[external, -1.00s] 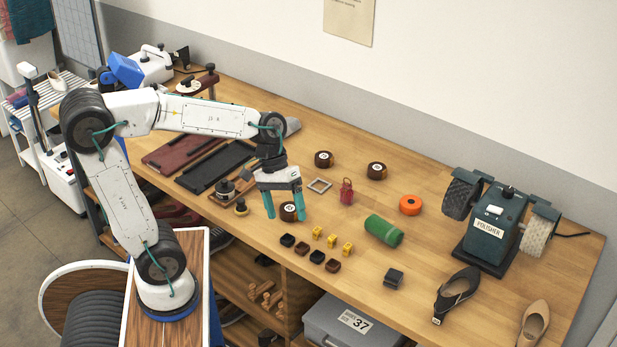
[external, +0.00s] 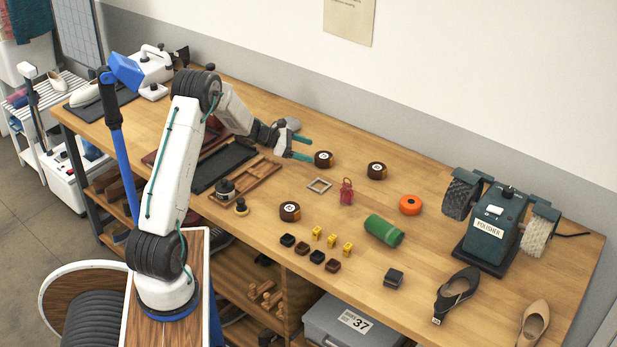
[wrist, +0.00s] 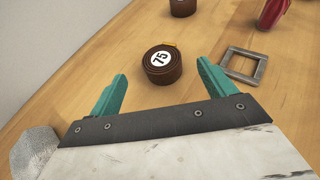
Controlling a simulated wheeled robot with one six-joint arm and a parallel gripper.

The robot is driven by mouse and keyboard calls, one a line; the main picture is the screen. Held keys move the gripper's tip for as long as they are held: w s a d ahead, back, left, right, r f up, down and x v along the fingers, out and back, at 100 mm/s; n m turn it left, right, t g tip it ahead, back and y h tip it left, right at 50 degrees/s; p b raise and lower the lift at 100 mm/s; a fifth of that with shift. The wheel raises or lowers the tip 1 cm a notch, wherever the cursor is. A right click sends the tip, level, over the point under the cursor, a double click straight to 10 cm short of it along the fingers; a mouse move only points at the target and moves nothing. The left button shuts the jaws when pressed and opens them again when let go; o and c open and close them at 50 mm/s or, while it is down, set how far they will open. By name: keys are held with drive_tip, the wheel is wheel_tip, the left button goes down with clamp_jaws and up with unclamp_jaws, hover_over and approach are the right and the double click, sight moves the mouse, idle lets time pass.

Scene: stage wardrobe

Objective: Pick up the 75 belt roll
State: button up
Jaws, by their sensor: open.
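The 75 belt roll (wrist: 163,66) is a dark brown coil with a white label reading 75. In the wrist view it lies on the table just beyond and between my two teal fingertips (wrist: 160,82). In the external view this belt roll (external: 323,159) is just right of my gripper (external: 306,148), which is low over the table. The gripper is open and empty, with a gap between its fingers and the roll. Two similar brown rolls stand apart: one farther right (external: 377,171) and one nearer the front edge (external: 290,212). Their numbers are too small to read.
A grey square frame (wrist: 243,65) lies right of the 75 roll, with a red object (external: 346,192) beyond it. A grey lump (wrist: 34,151) is beside my gripper at left. A green roll (external: 384,230) and small blocks lie farther off. The wall is behind.

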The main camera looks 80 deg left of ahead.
sight(317, 156)
drive_tip(key=shift+w+a+f, duration=0.1)
drive_tip(key=shift+a+f, duration=0.15)
drive_tip(key=shift+f, duration=0.05)
drive_tip(key=x, duration=0.7)
drive_tip(key=shift+d+f, duration=0.3)
drive_tip(key=shift+f, duration=0.05)
drive_tip(key=c, duration=1.1)
